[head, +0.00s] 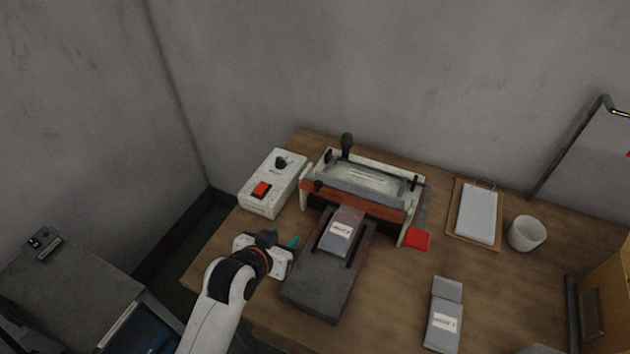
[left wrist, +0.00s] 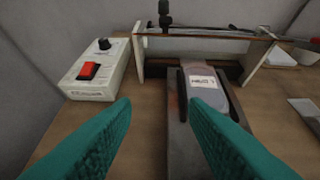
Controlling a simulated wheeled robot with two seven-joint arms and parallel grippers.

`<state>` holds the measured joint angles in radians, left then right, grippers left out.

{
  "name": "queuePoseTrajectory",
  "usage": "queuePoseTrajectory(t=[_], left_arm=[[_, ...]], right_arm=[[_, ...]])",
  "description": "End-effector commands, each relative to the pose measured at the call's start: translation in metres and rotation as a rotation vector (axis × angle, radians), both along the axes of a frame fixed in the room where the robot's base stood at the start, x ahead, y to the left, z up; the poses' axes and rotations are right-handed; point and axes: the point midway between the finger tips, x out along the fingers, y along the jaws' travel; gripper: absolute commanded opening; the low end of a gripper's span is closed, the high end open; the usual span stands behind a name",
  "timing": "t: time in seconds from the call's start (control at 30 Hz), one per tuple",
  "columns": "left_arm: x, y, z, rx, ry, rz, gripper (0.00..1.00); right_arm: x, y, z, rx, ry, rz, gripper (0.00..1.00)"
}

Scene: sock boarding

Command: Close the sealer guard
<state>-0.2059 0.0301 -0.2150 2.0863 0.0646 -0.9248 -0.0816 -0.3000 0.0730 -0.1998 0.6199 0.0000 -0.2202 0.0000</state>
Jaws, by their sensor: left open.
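The sealer (head: 368,187) stands at the back middle of the wooden table, with white end plates. Its guard (head: 357,198) looks like the orange-brown bar with a clear panel along the front; I cannot tell how far it is open. A grey packet with a white label (head: 340,230) lies on the dark feed plate (head: 318,284), its far end at the sealer's mouth; it also shows in the left wrist view (left wrist: 206,88). My left gripper (head: 291,245) is open and empty, left of the feed plate, its teal fingers apart (left wrist: 165,130). My right gripper is not in view.
A white control box (head: 272,184) with a red switch and black knob stands left of the sealer. A red block (head: 417,239) is at its right front. A second packet (head: 444,316), a clipboard (head: 477,213) and a white cup (head: 526,233) are to the right.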

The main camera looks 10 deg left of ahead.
Motion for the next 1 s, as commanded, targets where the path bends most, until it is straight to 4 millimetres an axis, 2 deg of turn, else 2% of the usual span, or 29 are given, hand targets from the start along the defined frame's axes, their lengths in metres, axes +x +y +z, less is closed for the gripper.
queuePoseTrajectory(t=[0.03, 0.1, 0.2, 0.27, 0.47, 0.8, 1.0], left_arm=[[0.015, -0.007, 0.016, -0.015, -0.058, -0.008, 0.4], [0.032, -0.016, 0.034, -0.034, -0.13, -0.019, 0.4], [0.047, -0.024, 0.051, -0.052, -0.198, -0.029, 0.4], [0.052, -0.027, 0.054, -0.057, -0.214, -0.031, 0.4], [0.075, -0.034, 0.046, -0.058, -0.216, -0.03, 0.4], [0.132, -0.052, 0.02, -0.057, -0.215, -0.031, 0.4], [0.15, -0.058, 0.011, -0.055, -0.214, -0.031, 0.4]], right_arm=[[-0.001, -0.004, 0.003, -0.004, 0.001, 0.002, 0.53], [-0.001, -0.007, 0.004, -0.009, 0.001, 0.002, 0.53], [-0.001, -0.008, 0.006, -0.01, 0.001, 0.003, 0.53], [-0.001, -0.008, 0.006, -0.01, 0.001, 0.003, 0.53], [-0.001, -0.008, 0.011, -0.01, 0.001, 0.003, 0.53], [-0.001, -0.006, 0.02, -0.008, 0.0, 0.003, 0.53], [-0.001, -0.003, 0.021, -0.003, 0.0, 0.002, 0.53]])
